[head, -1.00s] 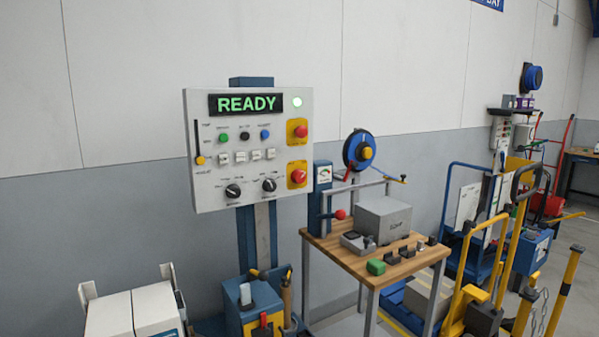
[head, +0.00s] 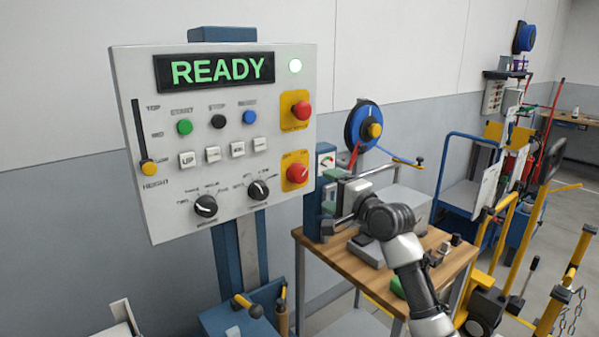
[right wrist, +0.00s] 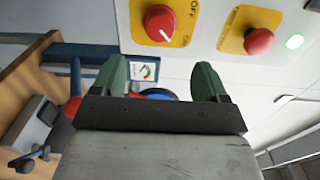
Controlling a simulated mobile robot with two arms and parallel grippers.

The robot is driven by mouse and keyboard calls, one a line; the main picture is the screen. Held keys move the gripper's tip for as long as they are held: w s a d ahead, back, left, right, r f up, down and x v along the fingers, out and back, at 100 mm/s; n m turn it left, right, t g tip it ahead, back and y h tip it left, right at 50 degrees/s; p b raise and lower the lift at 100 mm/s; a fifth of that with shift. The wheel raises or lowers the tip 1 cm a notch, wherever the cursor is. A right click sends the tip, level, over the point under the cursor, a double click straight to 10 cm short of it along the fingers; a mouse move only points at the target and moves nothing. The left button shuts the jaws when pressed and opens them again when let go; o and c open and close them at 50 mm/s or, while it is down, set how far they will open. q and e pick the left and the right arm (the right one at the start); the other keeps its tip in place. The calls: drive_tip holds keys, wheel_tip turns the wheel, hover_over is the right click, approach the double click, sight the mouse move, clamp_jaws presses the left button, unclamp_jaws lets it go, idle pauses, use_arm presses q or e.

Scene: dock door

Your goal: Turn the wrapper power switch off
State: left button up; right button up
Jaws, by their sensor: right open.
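The wrapper control panel (head: 225,215) shows a lit READY display (head: 222,70). The power switch (head: 297,173) is a red rotary knob on a yellow plate at the panel's lower right. In the right wrist view the knob (right wrist: 161,22) is at the top, with OFF and ON printed beside it; I cannot tell surely which its mark points to. My right gripper (head: 328,191) is to the right of and slightly below the switch, apart from it. Its two green fingers (right wrist: 161,78) are open with nothing between them. My left gripper is not in view.
A red mushroom button (head: 302,110) is above the switch on its own yellow plate. A black selector knob (head: 258,190) is to the left. A wooden workbench (head: 335,265) with a grey box stands below my right arm. Carts with yellow frames stand at the right.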

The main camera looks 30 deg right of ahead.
sight(302, 176)
drive_tip(key=w, duration=0.2)
drive_tip(key=w+p, duration=0.1)
drive_tip(key=w, duration=0.5)
drive_tip(key=shift+w+a, duration=0.2)
drive_tip(key=shift+a, duration=0.2)
drive_tip(key=shift+w+p, duration=0.35)
drive_tip(key=shift+w, duration=0.25)
drive_tip(key=shift+w+a, duration=0.1)
drive_tip(key=shift+w, duration=0.1)
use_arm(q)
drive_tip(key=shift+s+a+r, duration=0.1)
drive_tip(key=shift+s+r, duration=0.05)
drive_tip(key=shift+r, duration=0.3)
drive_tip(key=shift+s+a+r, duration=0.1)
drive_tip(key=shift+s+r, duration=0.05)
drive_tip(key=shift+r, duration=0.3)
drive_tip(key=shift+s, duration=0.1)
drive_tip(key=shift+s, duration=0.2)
use_arm(e)
drive_tip(key=c, duration=0.9)
